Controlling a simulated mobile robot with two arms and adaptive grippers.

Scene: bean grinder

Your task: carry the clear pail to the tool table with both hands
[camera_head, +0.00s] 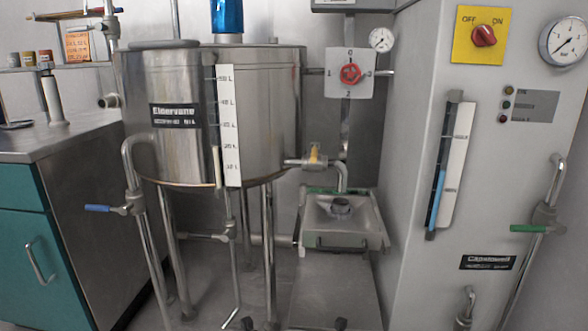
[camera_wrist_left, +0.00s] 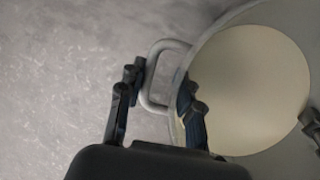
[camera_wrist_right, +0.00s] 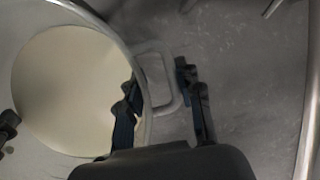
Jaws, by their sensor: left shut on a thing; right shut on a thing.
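The pail (camera_wrist_left: 290,14) shows from above in the left wrist view, round, with a grey wall and a smooth pale cream disc (camera_wrist_left: 255,80) inside. Its rim also shows in the right wrist view (camera_wrist_right: 104,27). My left gripper (camera_wrist_left: 160,95) is shut on one looped side handle (camera_wrist_left: 160,50), one finger inside the rim and one outside. My right gripper (camera_wrist_right: 158,92) is shut on the opposite handle (camera_wrist_right: 170,70) in the same way. The pail looks roughly level. I cannot make out the pail or a tool table in the head view.
A steel tank (camera_head: 265,110) on legs stands ahead, with a low hopper unit (camera_head: 335,285) to its right. A teal-fronted bench (camera_head: 60,145) is at left and a grey control cabinet (camera_head: 480,130) at right. Bare floor shows beside the pail (camera_wrist_left: 60,80).

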